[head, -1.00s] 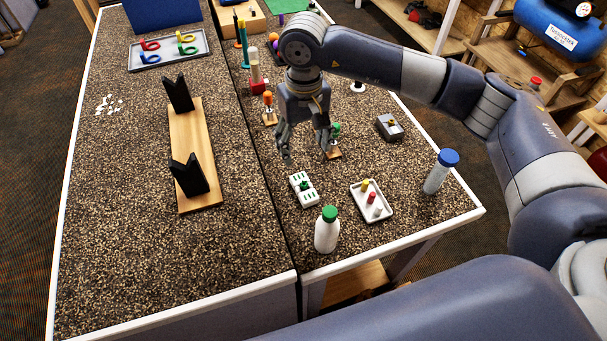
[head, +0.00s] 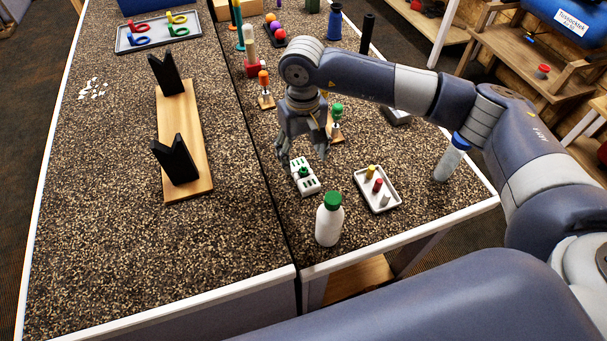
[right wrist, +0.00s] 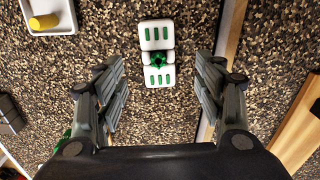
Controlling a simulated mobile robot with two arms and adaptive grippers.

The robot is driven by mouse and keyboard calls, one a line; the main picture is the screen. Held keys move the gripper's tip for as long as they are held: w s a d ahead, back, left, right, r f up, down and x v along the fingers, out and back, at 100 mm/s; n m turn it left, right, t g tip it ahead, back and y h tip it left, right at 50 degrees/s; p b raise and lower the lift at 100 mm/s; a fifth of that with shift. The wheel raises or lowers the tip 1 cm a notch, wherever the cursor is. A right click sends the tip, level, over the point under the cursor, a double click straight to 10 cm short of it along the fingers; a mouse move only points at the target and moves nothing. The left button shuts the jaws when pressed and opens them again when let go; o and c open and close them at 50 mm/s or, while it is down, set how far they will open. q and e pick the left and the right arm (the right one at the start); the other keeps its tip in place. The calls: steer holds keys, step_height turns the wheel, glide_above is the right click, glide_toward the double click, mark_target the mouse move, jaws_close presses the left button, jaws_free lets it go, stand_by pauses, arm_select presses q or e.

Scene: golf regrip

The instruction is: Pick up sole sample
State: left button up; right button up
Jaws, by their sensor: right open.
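The sole sample (head: 305,177) looks like a small white block with green bars and a green star-shaped knob in its middle. It lies on the near part of the right-hand speckled table. My right gripper (head: 302,158) is open and empty, pointing down just behind and over the sample's far end. In the right wrist view the sample (right wrist: 157,73) shows whole, ahead of and between the open fingers (right wrist: 161,80). I cannot tell how high the fingertips are above it. My left gripper is not in view.
A white bottle with a green cap (head: 328,222) stands in front of the sample. A small white tray (head: 385,207) with coloured pegs is to its right. A blue-capped tube (head: 447,162) stands farther right. A green-topped tool (head: 337,113) is close behind the gripper.

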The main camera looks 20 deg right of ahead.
mark_target(304, 172)
steer(key=shift+f, duration=0.85)
step_height(304, 172, down, 5)
steer(key=p, duration=0.3)
steer(key=shift+w+d+r, duration=0.1)
steer(key=shift+d+r, duration=0.05)
steer(key=shift+f, duration=0.35)
steer(key=c, duration=1.2)
